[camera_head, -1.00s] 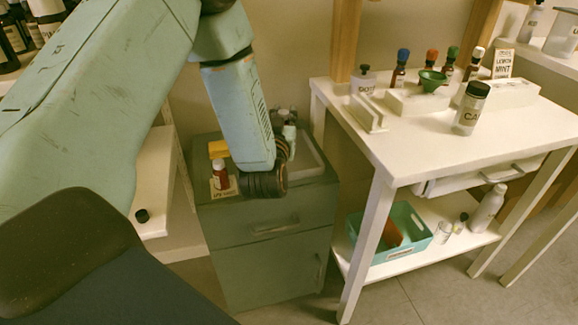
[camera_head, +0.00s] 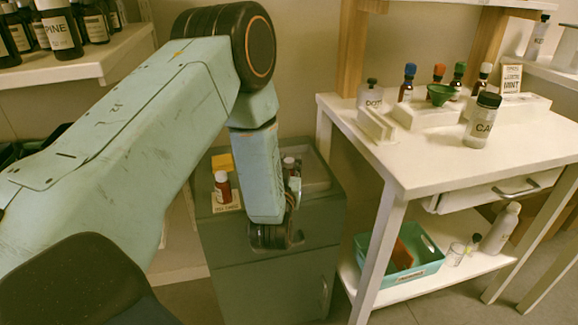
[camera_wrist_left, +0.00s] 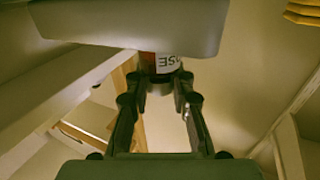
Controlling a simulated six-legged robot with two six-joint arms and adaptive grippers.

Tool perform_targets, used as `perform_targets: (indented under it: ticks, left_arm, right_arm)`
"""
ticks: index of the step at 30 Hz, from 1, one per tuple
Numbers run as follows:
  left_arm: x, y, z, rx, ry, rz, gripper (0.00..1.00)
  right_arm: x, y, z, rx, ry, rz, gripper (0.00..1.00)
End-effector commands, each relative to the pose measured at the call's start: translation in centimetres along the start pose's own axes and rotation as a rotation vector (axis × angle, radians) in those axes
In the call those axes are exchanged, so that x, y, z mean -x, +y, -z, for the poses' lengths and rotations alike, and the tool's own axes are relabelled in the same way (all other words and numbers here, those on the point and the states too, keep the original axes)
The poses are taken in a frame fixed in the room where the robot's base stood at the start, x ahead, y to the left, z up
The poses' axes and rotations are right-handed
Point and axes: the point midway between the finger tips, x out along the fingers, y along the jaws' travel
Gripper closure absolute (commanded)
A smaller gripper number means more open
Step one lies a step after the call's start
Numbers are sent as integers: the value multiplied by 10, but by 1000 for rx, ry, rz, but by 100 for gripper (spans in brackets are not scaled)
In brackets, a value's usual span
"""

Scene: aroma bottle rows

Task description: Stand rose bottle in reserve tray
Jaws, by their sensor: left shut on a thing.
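My left gripper (camera_wrist_left: 160,92) is shut on the rose bottle (camera_wrist_left: 168,63), whose label shows upside down and only in part in the left wrist view. The rest of the bottle is hidden behind a pale grey slab at the top of that view. In the head view my left gripper (camera_head: 293,190) is over the grey-green cabinet, mostly behind my own wrist. A grey tray (camera_head: 318,180) lies on the cabinet top, beside and behind the gripper. I cannot tell whether the bottle touches the tray. My right gripper is not in view.
A red bottle with a white cap (camera_head: 222,188) stands on the cabinet's left side by a card and a yellow block (camera_head: 221,163). A white table (camera_head: 400,150) to the right holds several bottles and a green funnel (camera_head: 441,93). A teal bin (camera_head: 425,262) sits below.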

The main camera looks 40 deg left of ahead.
Motion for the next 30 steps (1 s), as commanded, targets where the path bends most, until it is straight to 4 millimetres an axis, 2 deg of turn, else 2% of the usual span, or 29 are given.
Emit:
perform_targets:
  ticks: [5,6,14,25,30]
  left_arm:
    - [0,0,-2,0,0,0,100]
    - [0,0,-3,0,0,0,77]
    - [0,0,-2,0,0,0,55]
    - [1,0,2,0,0,0,55]
    - [28,1,2,-3,-4,-3,55]
  right_arm:
    - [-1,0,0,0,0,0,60]
    - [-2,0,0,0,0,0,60]
    - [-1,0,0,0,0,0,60]
    - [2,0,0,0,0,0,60]
    - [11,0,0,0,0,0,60]
